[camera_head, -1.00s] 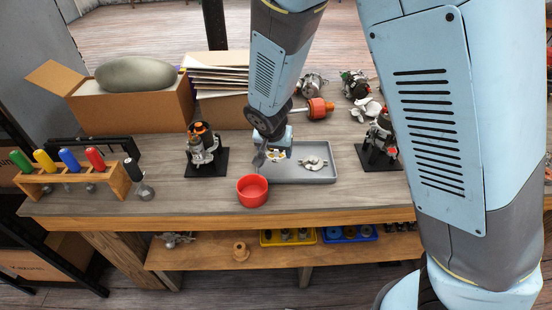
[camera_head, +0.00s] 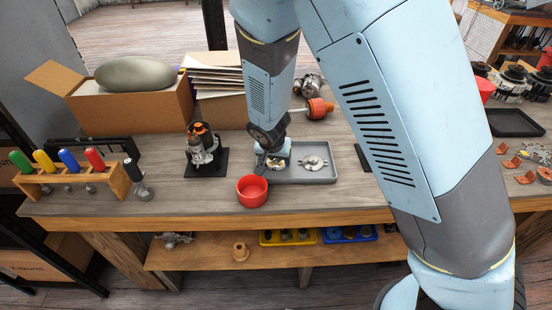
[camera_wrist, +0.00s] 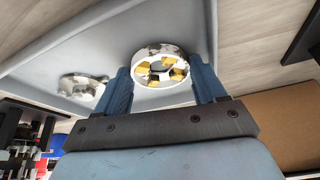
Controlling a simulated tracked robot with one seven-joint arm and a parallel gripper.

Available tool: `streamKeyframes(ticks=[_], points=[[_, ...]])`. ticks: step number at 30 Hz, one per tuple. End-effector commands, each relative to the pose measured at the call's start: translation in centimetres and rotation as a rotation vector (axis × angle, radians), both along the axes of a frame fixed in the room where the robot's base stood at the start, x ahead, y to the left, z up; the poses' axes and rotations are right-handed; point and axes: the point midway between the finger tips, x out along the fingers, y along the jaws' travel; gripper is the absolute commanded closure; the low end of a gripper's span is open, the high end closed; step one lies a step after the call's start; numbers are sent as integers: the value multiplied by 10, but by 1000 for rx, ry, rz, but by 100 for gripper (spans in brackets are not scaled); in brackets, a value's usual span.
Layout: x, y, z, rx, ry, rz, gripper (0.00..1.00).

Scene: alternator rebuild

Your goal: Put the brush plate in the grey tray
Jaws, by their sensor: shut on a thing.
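The brush plate (camera_wrist: 161,66) is a silvery ring with several brass-yellow blocks inside. In the wrist view it sits between the two blue fingers of my gripper (camera_wrist: 162,82), which is shut on it. In the head view, my gripper (camera_head: 272,163) is at the left part of the grey tray (camera_head: 318,179), and the brush plate (camera_head: 277,161) shows partly beside it. I cannot tell whether the plate touches the tray floor. A pale metal part (camera_head: 314,162) lies in the right part of the tray; it also shows in the wrist view (camera_wrist: 80,87).
A red bowl (camera_head: 252,191) stands just in front of the tray's left end. An alternator part on a black stand (camera_head: 203,150) is to the left.

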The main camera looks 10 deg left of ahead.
Motion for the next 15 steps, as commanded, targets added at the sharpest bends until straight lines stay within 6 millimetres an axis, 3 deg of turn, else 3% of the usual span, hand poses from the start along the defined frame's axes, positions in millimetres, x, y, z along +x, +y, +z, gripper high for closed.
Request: streamKeyframes(ticks=[10, 11, 15], points=[[-1, 0, -10, -2, 2, 0, 62], [-1, 0, -10, -2, 2, 0, 27], [-3, -1, -11, -5, 5, 1, 19]])
